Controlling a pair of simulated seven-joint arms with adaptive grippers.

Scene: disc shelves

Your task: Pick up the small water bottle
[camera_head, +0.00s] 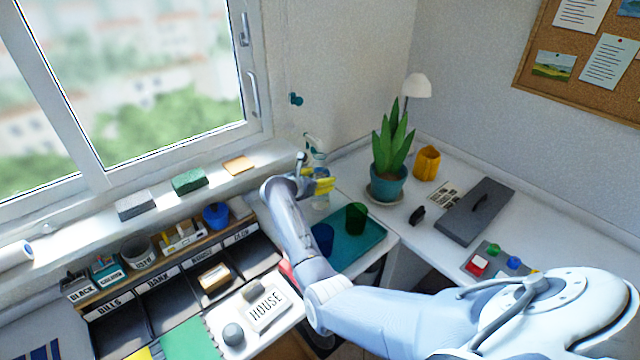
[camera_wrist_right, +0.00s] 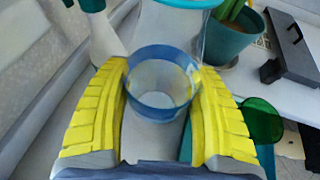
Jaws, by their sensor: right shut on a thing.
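The small water bottle (camera_head: 321,202) looks clear and stands at the back of the desk, by the window sill, partly hidden by my right gripper (camera_head: 318,184). In the right wrist view the clear bottle with a blue band (camera_wrist_right: 162,88) sits between the two yellow fingers of my right gripper (camera_wrist_right: 163,100). The fingers are shut on it, one on each side. I cannot tell whether its base touches the surface. My left gripper is not in view.
A white and green spray bottle (camera_wrist_right: 100,35) stands close behind. A green cup (camera_head: 357,218) and blue cup (camera_head: 322,238) stand on a teal mat (camera_head: 350,252). A potted plant (camera_head: 388,185) is to the right. Labelled trays (camera_head: 160,290) lie left.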

